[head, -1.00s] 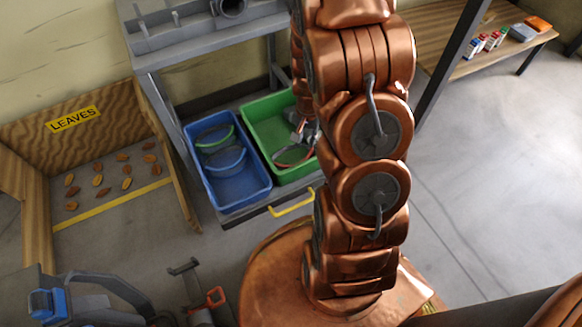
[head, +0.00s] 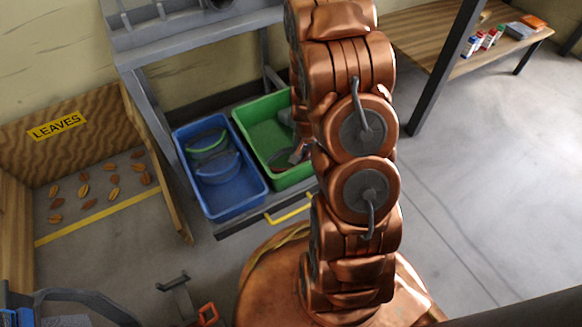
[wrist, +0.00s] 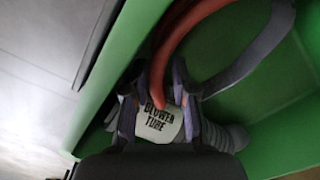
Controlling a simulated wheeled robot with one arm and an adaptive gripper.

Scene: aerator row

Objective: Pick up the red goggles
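The red goggles (wrist: 187,35) show large in the wrist view as a curved red rim with a dark grey strap (wrist: 262,52). My gripper (wrist: 160,75) is over the green bin (wrist: 140,22), with its two dark fingers drawn in on either side of the red rim. It looks shut on the rim. In the head view only a small red bit of the goggles (head: 300,153) shows beside my arm, at the right side of the green bin (head: 245,140). My arm hides most of the gripper there.
A grey ribbed hose (wrist: 232,137) labelled BLOWER TUBE lies behind the fingers. A blue bin (head: 247,203) with green goggles (head: 207,143) and blue goggles (head: 217,168) stands left of the green bin. A grey workbench (head: 190,45) rises behind.

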